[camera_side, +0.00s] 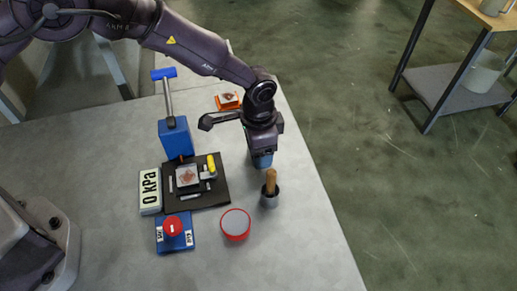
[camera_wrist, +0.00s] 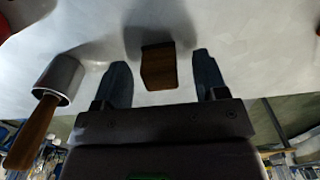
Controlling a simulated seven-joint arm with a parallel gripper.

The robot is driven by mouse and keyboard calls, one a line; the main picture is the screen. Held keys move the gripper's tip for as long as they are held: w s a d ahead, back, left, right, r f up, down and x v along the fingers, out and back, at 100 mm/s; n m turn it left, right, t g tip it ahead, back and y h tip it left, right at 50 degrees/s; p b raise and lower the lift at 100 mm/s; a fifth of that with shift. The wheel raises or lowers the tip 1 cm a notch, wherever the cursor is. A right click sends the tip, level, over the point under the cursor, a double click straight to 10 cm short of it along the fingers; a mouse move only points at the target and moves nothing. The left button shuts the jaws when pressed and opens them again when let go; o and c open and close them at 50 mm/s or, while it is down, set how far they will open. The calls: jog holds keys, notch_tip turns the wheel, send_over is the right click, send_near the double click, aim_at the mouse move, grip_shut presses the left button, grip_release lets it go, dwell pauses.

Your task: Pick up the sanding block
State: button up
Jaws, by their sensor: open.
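A small brown wooden block, which looks like the sanding block (camera_wrist: 158,66), sits on the pale table in the wrist view. It lies between the two fingers of my gripper (camera_wrist: 162,80), with a gap on each side. My gripper is open and points down. In the side view my gripper (camera_side: 262,160) is low over the right part of the table. I cannot make out the block there; my gripper appears to hide it.
A metal cup with a wooden handle (camera_side: 270,190) stands close to my gripper. A red-rimmed round container (camera_side: 235,225), a red button on a blue base (camera_side: 173,229), a black plate with apparatus (camera_side: 215,195), a 0 kPa display (camera_side: 150,190) and an orange tray (camera_side: 228,106) are around.

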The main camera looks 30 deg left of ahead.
jog(key=shift+f, duration=0.15)
jog(key=shift+c, duration=0.2)
jog(key=c, duration=1)
jog(key=shift+r, duration=0.2)
jog(key=shift+r, duration=0.25)
notch_tip(320, 180, up, 2)
jog(key=shift+r, duration=0.25)
jog(key=s+a+r, duration=0.2)
jog(key=s+r, duration=0.1)
jog(key=s, duration=0.1)
jog(key=s+a+r, duration=0.2)
jog(key=s+r, duration=0.1)
jog(key=s, duration=0.1)
jog(key=s+a+r, duration=0.3)
jog(key=s, duration=0.1)
jog(key=shift+r, duration=0.35)
